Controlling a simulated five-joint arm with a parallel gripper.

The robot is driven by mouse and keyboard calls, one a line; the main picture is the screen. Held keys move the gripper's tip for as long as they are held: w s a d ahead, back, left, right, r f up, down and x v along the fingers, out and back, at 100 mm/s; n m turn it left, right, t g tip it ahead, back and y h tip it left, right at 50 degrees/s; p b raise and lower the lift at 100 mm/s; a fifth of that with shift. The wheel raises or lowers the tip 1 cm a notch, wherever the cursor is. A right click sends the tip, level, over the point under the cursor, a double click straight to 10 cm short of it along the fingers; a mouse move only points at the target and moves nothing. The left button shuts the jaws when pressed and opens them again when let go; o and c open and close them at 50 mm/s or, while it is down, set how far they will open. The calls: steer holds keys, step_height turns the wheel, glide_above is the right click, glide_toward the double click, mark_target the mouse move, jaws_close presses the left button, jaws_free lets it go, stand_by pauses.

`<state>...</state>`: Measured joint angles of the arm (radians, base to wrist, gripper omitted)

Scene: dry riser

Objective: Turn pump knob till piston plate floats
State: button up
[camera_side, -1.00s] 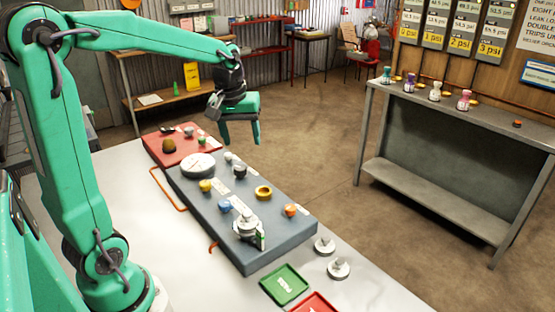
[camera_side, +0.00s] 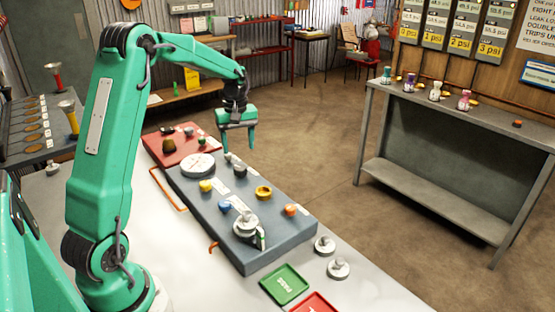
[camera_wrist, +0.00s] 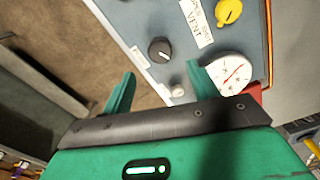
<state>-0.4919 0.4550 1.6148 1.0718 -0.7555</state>
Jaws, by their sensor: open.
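A grey-blue panel (camera_side: 268,254) lies on the white bench with several knobs, including black (camera_side: 240,171), yellow (camera_side: 206,186), blue (camera_side: 225,206) and orange (camera_side: 290,210). I cannot tell which is the pump knob. A round metal plate (camera_side: 246,226), probably the piston plate, sits near its front; whether it floats is unclear. My gripper (camera_side: 239,147) is open and empty above the panel's back end, fingers down. In the wrist view, the black knob (camera_wrist: 160,50), beside a "VENT" label (camera_wrist: 196,24), and a small white knob (camera_wrist: 178,91) show beyond and between the fingers.
A white dial gauge (camera_side: 198,165) is on the panel, also near the right finger in the wrist view (camera_wrist: 228,73). A red panel (camera_side: 180,152) adjoins behind. Green (camera_side: 284,284) and red trays (camera_side: 314,304) and loose metal weights (camera_side: 339,268) lie in front.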

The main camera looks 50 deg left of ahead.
mark_target(240, 167)
steer(key=shift+f, duration=3.9)
steer(key=c, duration=1)
